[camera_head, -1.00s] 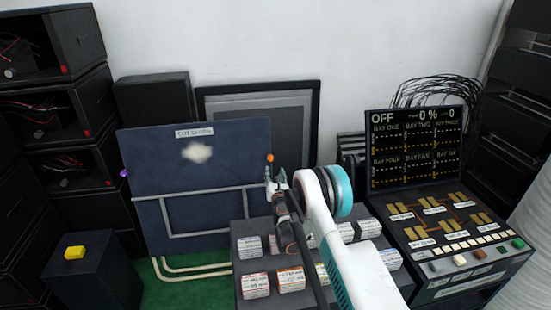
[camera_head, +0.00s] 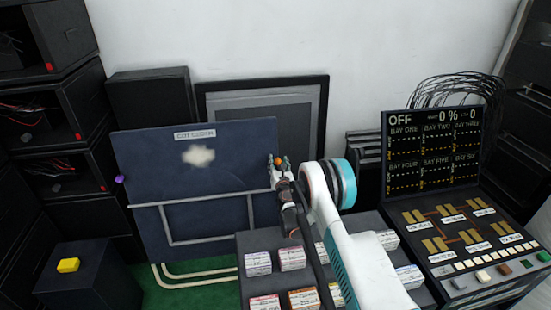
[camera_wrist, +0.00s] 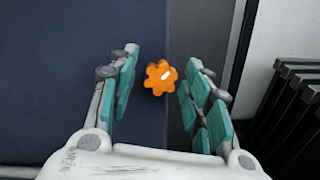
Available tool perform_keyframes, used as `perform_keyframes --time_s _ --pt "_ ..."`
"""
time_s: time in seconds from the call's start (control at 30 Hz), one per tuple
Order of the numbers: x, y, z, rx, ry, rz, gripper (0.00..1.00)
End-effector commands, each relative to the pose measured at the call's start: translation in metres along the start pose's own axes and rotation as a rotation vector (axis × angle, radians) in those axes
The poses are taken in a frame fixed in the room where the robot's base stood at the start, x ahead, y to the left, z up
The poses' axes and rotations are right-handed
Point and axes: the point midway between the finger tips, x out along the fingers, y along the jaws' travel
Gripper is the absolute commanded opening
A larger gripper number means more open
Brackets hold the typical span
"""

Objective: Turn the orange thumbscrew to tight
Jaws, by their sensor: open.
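The orange thumbscrew (camera_wrist: 161,77) has a lobed knob and sits at the right edge of the dark blue panel (camera_head: 220,180). In the head view the thumbscrew (camera_head: 278,161) shows between my fingertips. My gripper (camera_wrist: 158,75) is open, with one teal-padded finger on each side of the knob. The left finger stands clear of it, and the right finger is nearer, with a small gap. In the head view my gripper (camera_head: 279,162) is at the panel's right edge. The panel carries a label and a pale patch.
A purple knob (camera_head: 119,180) is on the panel's left edge. A yellow block (camera_head: 68,265) sits on a dark box at left. Labelled boxes (camera_head: 292,258) stand on a grey bench below my arm. A control console (camera_head: 465,240) with a screen is at right.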

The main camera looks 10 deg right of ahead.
Motion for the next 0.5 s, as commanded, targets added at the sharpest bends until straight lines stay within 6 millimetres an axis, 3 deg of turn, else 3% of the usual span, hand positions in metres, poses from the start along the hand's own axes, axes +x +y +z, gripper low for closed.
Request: perform_keyframes --time_s 0.33,0.5 --pt "0.0012 -0.0008 0.0003 0.000 0.000 0.000 0.45" --pt "0.0012 -0.0007 0.0003 0.000 0.000 0.000 0.08"
